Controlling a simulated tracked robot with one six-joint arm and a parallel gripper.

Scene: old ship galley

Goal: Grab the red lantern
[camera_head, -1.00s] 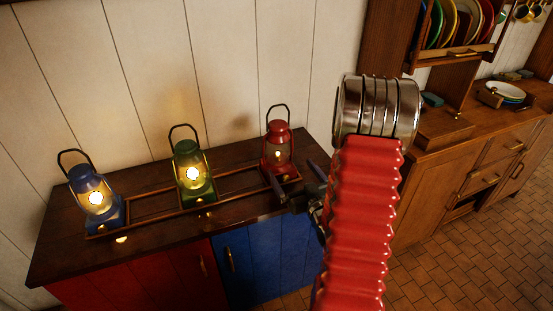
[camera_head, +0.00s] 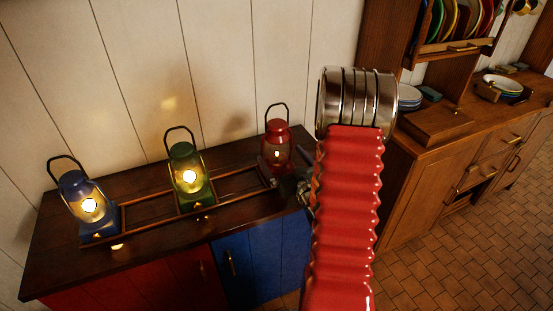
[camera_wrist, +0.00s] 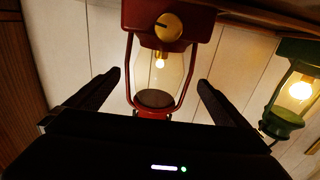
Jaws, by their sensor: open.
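The red lantern (camera_head: 277,147) stands upright at the right end of a wooden rack (camera_head: 142,209) on a dark counter, a small light glowing in its glass. My gripper (camera_head: 288,180) is close in front of it, partly hidden by my red arm. In the wrist view the lantern (camera_wrist: 158,75) appears upside down, its base with a brass knob at the top. My open gripper (camera_wrist: 158,80) has one dark finger on each side of its glass, with visible gaps. I cannot tell how deep the fingers reach around it.
A lit green lantern (camera_head: 188,168) stands mid-rack and a lit blue lantern (camera_head: 84,203) at its left end. The plank wall (camera_head: 60,80) rises behind. A wooden cabinet (camera_head: 415,185) with plates stands to the right. The tiled floor (camera_head: 470,255) is clear.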

